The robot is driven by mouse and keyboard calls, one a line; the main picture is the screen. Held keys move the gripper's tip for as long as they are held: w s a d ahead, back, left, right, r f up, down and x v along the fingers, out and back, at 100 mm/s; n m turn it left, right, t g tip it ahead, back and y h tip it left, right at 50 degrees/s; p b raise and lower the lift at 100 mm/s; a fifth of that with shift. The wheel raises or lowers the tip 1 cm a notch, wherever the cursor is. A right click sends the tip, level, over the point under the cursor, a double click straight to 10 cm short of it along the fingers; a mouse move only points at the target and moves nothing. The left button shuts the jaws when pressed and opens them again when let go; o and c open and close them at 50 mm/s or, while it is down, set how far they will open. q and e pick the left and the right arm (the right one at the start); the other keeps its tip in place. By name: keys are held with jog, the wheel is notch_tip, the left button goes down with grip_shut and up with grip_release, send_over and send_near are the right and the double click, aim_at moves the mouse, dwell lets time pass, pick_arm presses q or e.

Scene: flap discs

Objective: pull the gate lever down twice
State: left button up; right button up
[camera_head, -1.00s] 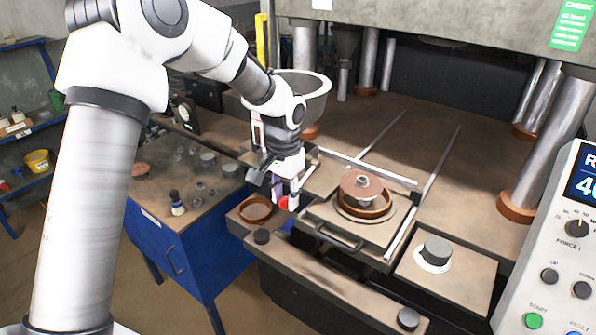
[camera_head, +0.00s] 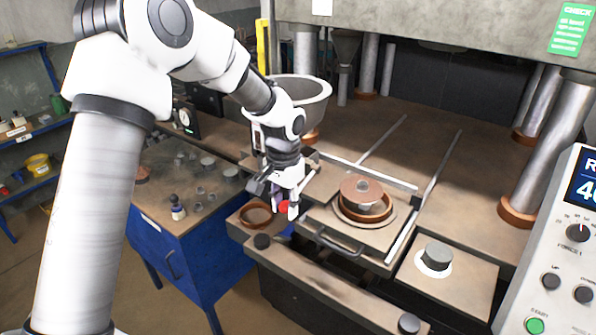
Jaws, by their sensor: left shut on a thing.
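The gate lever's red knob (camera_head: 284,206) shows at the left front of the press, beside a brown ring. My left gripper (camera_head: 284,205) points down at the knob and is shut on it. The lever's shaft is mostly hidden behind the gripper and arm. A large grey bowl-shaped hopper (camera_head: 303,96) stands behind my wrist. My right gripper is not in view.
A brown ring (camera_head: 257,214) lies just left of the gripper. A sliding plate with a handle (camera_head: 338,243) carries a round mould (camera_head: 366,196) to the right. A blue cabinet (camera_head: 190,262) with small parts stands at left. A control panel (camera_head: 560,250) stands at right.

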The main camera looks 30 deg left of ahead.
pick_arm(q)
notch_tip(320, 180, up, 5)
jog(key=p, duration=0.4)
jog(key=shift+w+r, duration=0.1)
jog(key=shift+r, duration=0.1)
notch_tip(320, 180, up, 2)
jog(key=shift+w+r+p, duration=0.15)
jog(key=shift+p, duration=0.45)
jog(key=shift+r, duration=0.35)
notch_tip(320, 180, up, 4)
jog(key=shift+r, duration=0.1)
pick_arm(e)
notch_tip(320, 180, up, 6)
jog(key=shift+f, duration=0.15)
pick_arm(q)
jog(key=shift+s, duration=0.2)
jog(key=shift+f+b, duration=3.1)
jog(key=shift+f, duration=3.55)
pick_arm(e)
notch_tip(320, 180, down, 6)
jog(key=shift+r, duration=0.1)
